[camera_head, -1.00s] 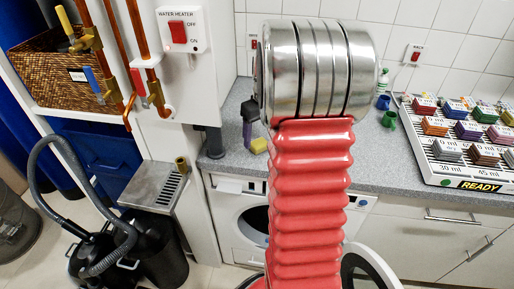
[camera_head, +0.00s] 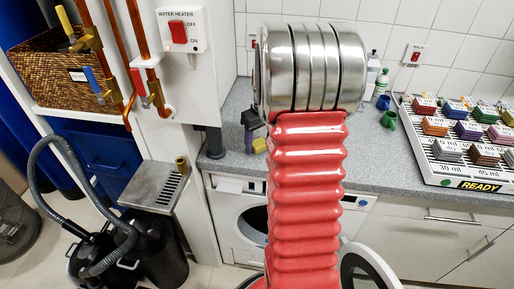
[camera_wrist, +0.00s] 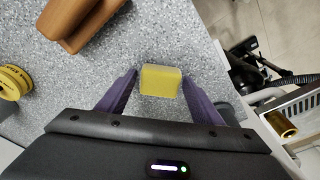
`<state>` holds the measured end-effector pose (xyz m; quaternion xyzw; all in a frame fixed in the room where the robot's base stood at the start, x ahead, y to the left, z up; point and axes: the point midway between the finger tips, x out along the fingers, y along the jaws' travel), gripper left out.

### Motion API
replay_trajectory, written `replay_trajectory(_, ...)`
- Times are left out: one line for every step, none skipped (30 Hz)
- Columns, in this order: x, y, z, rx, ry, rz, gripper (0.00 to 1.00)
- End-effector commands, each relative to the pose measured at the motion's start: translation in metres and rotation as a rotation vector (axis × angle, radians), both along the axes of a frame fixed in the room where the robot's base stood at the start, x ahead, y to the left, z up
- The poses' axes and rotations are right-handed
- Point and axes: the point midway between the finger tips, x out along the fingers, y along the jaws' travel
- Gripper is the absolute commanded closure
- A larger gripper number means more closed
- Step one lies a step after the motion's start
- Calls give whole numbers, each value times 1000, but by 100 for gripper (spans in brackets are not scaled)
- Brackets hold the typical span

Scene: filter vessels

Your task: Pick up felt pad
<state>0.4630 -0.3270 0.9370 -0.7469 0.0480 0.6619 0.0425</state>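The felt pad appears to be the small yellow block (camera_wrist: 160,82) with a paler upper edge, on the speckled grey counter. In the head view it is a small yellow patch (camera_head: 259,145) beside my arm. My gripper (camera_wrist: 158,77) has two purple fingers, spread apart in the wrist view. I cannot tell the fingertips' height above the counter. In the head view, part of my gripper (camera_head: 250,120) shows next to the pad, and my arm hides the rest.
In the wrist view, a brown object (camera_wrist: 85,22) and a yellow ribbed round piece (camera_wrist: 14,82) are at the left; the counter edge is at the right. A green cup (camera_head: 389,119), blue cup (camera_head: 383,102), bottle (camera_head: 382,82) and sample rack (camera_head: 446,182) stand farther right.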

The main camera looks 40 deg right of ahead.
Motion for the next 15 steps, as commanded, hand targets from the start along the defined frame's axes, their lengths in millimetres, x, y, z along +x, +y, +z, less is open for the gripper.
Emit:
replay_trajectory(0, 0, 0, 0, 0, 0, 44)
replay_trajectory(0, 0, 0, 0, 0, 0, 46)
replay_trajectory(0, 0, 0, 0, 0, 0, 49)
replay_trajectory(0, 0, 0, 0, 0, 0, 51)
replay_trajectory(0, 0, 0, 0, 0, 0, 53)
replay_trajectory(0, 0, 0, 0, 0, 0, 56)
replay_trajectory(0, 0, 0, 0, 0, 0, 58)
replay_trajectory(0, 0, 0, 0, 0, 0, 60)
replay_trajectory(0, 0, 0, 0, 0, 0, 63)
replay_trajectory(0, 0, 0, 0, 0, 0, 65)
replay_trajectory(0, 0, 0, 0, 0, 0, 67)
replay_trajectory(0, 0, 0, 0, 0, 0, 70)
replay_trajectory(0, 0, 0, 0, 0, 0, 72)
replay_trajectory(0, 0, 0, 0, 0, 0, 74)
replay_trajectory(0, 0, 0, 0, 0, 0, 77)
